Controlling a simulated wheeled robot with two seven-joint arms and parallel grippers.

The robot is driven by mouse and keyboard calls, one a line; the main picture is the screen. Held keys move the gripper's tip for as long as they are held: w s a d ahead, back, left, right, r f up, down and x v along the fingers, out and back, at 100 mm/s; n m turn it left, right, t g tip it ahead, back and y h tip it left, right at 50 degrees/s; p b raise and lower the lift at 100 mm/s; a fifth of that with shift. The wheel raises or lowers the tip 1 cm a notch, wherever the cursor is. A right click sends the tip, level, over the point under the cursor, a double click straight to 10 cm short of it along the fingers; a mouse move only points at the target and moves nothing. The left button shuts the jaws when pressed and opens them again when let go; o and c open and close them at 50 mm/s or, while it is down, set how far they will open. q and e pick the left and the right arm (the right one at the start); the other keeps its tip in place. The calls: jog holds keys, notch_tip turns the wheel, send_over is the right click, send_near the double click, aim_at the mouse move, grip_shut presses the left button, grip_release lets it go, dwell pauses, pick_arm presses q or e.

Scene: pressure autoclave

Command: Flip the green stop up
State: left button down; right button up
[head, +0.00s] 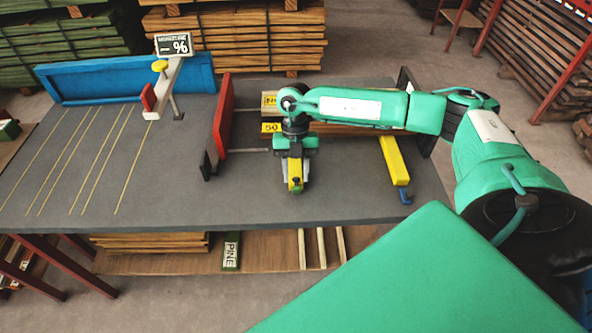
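My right gripper (295,180) points down over the grey table (220,195), near the middle of the picture. A small yellow piece with a dark, partly green end (296,184) shows between its grey fingers. I cannot tell whether the fingers press on this piece or stand apart from it. The piece may be the green stop, but it is too small and covered to be sure. No other green stop stands out on the table. My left gripper is not in view.
A red plate (223,115) stands left of the gripper, a yellow bar (394,160) with a blue end right of it. Boards labelled 50 (271,127) lie behind. A moisture meter (174,44) stands by the blue fence (100,78).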

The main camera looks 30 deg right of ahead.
aim_at(295, 174)
grip_shut()
jog(key=shift+w, duration=0.1)
jog(key=shift+w+d+f+g+y, duration=0.3)
jog(key=shift+w+g+y, duration=0.15)
jog(key=shift+g, duration=0.25)
jog(key=shift+w+d+f+g+y+b, duration=0.25)
jog(key=shift+w+f+g+y+b, duration=0.15)
jog(key=shift+g+y+b, duration=0.3)
jog(key=shift+w+d+g, duration=0.15)
jog(key=shift+w+g, duration=0.05)
jog(key=shift+g, duration=0.2)
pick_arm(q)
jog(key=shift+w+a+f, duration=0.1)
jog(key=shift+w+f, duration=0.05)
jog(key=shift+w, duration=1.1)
